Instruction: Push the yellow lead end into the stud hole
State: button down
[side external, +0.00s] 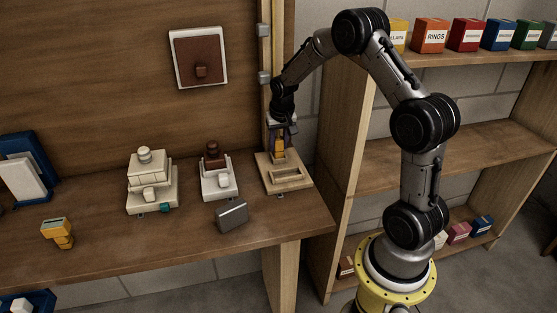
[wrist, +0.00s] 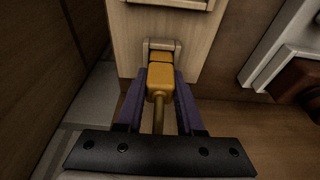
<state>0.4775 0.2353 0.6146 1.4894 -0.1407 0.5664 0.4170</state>
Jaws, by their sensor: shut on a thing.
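The yellow lead end (wrist: 160,82) is between the two purple fingers of my gripper (wrist: 160,98), which is shut on it. A yellow-brown cable runs back from it toward the wrist. Its far tip meets a small pale bracket-like opening (wrist: 162,43) on a light wooden block (wrist: 128,50); how deep it sits is hidden. In the side view, my gripper (side external: 280,133) points down with the yellow lead end (side external: 279,147) at the back of the wooden block (side external: 287,180). That block has a long slot toward its front. Which opening is the stud hole is not clear.
A white fixture with a brown top (side external: 213,170) stands left of the block, and a cream stacked fixture (side external: 150,180) farther left. A grey box (side external: 232,215) and a yellow piece (side external: 57,232) lie on the bench (side external: 180,245). An upright post (side external: 265,60) rises behind the block.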

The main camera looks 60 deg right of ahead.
jog(key=shift+f, duration=0.4)
dwell(0.3)
jog(key=shift+c, duration=2.2)
grip_release()
jog(key=shift+r, duration=0.15)
jog(key=v, duration=1.3)
jog(key=shift+r, duration=0.3)
jog(key=shift+a, duration=0.2)
